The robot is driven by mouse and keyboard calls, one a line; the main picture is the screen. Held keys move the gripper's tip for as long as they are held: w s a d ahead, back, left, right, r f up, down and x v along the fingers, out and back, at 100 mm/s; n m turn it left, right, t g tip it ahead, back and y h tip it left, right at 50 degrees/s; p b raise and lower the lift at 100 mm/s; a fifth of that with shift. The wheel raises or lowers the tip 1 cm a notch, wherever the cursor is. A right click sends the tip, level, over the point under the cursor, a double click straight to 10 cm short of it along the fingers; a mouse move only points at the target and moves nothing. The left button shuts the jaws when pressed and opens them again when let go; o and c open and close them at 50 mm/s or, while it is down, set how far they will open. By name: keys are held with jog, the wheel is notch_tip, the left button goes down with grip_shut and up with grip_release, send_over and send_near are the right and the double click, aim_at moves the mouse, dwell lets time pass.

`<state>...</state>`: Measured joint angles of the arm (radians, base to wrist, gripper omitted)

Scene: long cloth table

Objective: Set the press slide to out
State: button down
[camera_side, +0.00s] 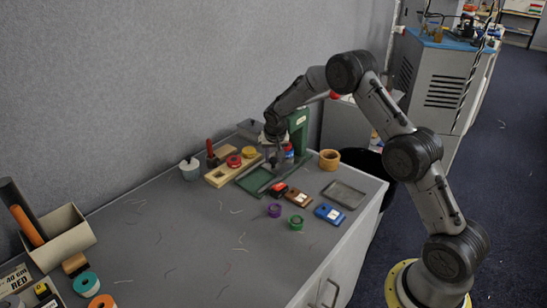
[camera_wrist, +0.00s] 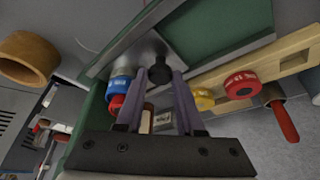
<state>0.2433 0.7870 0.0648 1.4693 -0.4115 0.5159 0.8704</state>
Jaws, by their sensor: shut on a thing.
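The green press (camera_side: 298,120) stands near the far right part of the table, with a green base (camera_side: 251,184) in front. In the wrist view a grey metal slide (camera_wrist: 135,56) lies in the green frame and carries a black knob (camera_wrist: 158,68). My gripper (camera_wrist: 160,76) has its two fingers closed in on this knob. In the side view my gripper (camera_side: 275,163) reaches down over the press base from above, and the knob is hidden. I cannot tell exactly how far out the slide stands.
A wooden board (camera_side: 217,178) with red and yellow round pieces lies left of the press. A wooden cup (camera_side: 329,160) and a grey tray (camera_side: 344,194) are to the right. A blue block (camera_side: 329,213), green ring (camera_side: 296,222) and purple ring (camera_side: 274,210) lie in front. The table's left middle is mostly clear.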

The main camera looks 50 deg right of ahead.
dwell(0.9)
jog(key=a, duration=1)
jog(key=shift+a, duration=0.3)
jog(key=c, duration=0.5)
grip_release()
jog(key=shift+c, duration=0.2)
jog(key=v, duration=1.4)
jog(key=shift+d, duration=0.1)
